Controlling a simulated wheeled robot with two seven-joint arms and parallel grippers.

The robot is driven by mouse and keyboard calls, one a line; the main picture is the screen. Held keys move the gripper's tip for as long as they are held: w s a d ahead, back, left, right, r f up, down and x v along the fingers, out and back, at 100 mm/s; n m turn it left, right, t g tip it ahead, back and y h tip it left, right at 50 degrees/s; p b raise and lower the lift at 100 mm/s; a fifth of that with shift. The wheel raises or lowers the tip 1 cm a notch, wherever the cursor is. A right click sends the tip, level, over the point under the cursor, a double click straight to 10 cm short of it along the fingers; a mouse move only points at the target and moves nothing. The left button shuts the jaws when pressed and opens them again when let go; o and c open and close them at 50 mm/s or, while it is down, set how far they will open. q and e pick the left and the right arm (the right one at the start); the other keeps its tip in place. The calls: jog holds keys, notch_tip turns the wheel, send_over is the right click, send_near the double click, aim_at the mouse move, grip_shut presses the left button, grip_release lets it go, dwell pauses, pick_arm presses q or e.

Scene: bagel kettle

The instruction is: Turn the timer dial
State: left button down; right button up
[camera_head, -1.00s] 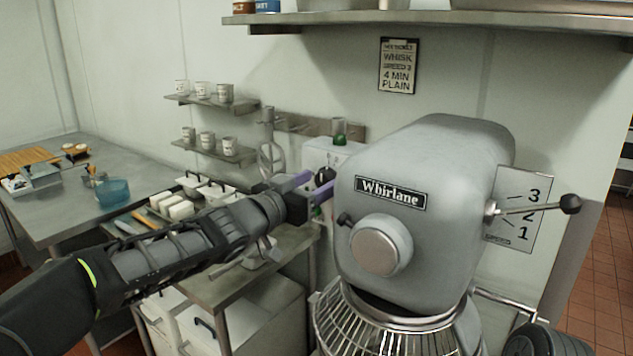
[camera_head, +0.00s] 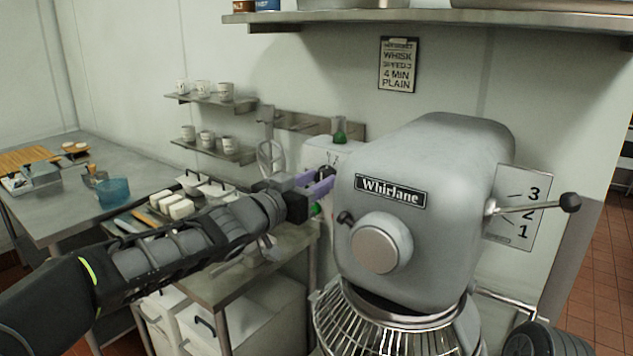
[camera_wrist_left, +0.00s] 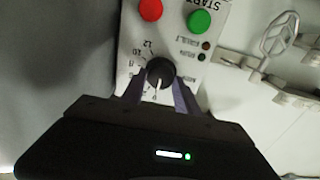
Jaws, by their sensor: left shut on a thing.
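The timer dial (camera_wrist_left: 160,72) is a black knob with a white pointer line on a pale control panel (camera_wrist_left: 178,38). Numbers ring the dial in the left wrist view. My left gripper (camera_wrist_left: 158,92) has its purple fingers on both sides of the dial and is shut on it. In the head view the left gripper (camera_head: 318,183) reaches to the panel beside the grey mixer (camera_head: 430,200), and the dial shows only partly behind the fingers. My right gripper is not identifiable in view.
A red button (camera_wrist_left: 150,9) and a green button (camera_wrist_left: 199,22) sit above the dial. The mixer's body stands close to the right of my left gripper. A worktable (camera_head: 225,285) with white tubs lies below the arm.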

pick_arm(q)
jog(key=shift+m, duration=0.4)
jog(key=m+b, duration=0.2)
jog(key=m, duration=0.6)
jog(key=shift+s+d, duration=0.1)
jog(key=shift+d, duration=0.05)
jog(key=shift+m, duration=0.4)
jog(key=c, duration=0.9)
grip_release()
jog(key=shift+s+b, duration=0.1)
jog(key=shift+b, duration=0.2)
jog(key=v, duration=0.7)
jog(key=shift+s+a+b, duration=0.2)
jog(key=shift+a+b, duration=0.05)
jog(key=shift+b, duration=0.05)
